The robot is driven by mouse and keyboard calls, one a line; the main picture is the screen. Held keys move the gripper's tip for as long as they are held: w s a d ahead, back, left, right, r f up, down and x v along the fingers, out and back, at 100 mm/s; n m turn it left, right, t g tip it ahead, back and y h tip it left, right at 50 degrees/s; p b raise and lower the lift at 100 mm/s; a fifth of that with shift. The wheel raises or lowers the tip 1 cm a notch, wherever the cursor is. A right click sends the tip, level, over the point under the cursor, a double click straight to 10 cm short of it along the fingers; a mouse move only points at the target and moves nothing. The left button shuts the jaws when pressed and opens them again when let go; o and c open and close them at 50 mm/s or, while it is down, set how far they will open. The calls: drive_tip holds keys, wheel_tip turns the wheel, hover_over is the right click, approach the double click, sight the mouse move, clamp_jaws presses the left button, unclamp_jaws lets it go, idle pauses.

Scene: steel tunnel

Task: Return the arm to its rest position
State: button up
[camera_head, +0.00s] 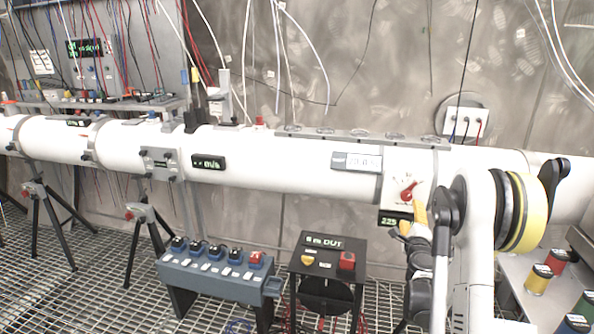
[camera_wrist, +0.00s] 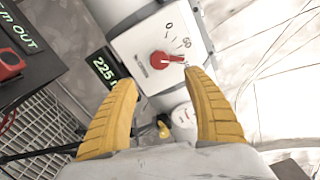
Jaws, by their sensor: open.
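My gripper (camera_wrist: 165,100) shows in the wrist view with two yellow ribbed fingers spread wide and nothing between them. Ahead of the fingertips is a white panel with a red knob (camera_wrist: 166,60) and dial marks; the knob's pointer is turned to the right in that view. The fingers are apart from the knob. In the head view my gripper (camera_head: 414,222) is at the right, just below and beside the red knob (camera_head: 408,192). My white arm (camera_head: 480,240) with black joints and a yellow band rises at the right, hiding part of the pipe.
A long white pipe (camera_head: 270,155) runs across the wall. A display reading 225 (camera_head: 395,220) sits under the knob panel. A black stand with red and yellow buttons (camera_head: 326,258) and a blue switch bench (camera_head: 215,270) stand on the grating. Coloured spools (camera_head: 538,280) lie at the right.

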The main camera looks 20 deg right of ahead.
drive_tip(key=w+a+r+n+t+y, duration=0.1)
drive_tip(key=a+r+n+y, duration=0.4)
drive_tip(key=a, duration=0.6)
drive_tip(key=w+a+r+n+y, duration=0.1)
drive_tip(key=a+r+n+y, duration=0.2)
drive_tip(key=a+r+n, duration=0.55)
drive_tip(key=s+a+n+g+y, duration=0.25)
drive_tip(key=s+a, duration=0.25)
drive_tip(key=a, duration=0.6)
drive_tip(key=s+a+f+n+g+y, duration=0.1)
drive_tip(key=s+a+f+n+g, duration=0.15)
drive_tip(key=s+a+n, duration=0.6)
drive_tip(key=s+a+f+n+g+h, duration=0.1)
drive_tip(key=s+f+g, duration=0.1)
drive_tip(key=s, duration=0.7)
drive_tip(key=s+a+f+n+g+h, duration=0.1)
drive_tip(key=s+f+n+g, duration=0.1)
drive_tip(key=s, duration=0.8)
drive_tip(key=shift+f, duration=0.6)
drive_tip(key=shift+a, duration=0.1)
idle(0.3)
